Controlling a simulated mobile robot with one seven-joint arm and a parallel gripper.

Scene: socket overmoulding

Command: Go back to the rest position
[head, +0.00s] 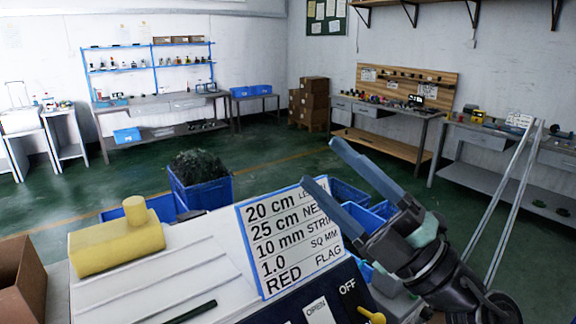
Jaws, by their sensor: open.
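My gripper (328,166) is in the right half of the head view, raised above the front of the work surface. Its two long blue-grey fingers are spread apart and point up and to the left. Nothing is between them. Part of my arm runs down to the lower right edge. The gripper overlaps the right edge of a white sign (285,245) with text such as "20 cm", "25 cm", "10 mm" and "RED", hiding some of its words.
A yellow block with a knob (118,243) sits on the white machine top (205,265). A brown box (22,280) is at the left edge. A blue crate (203,190) with dark tangled material stands behind. Workbenches line the walls. The green floor (270,150) between is largely clear.

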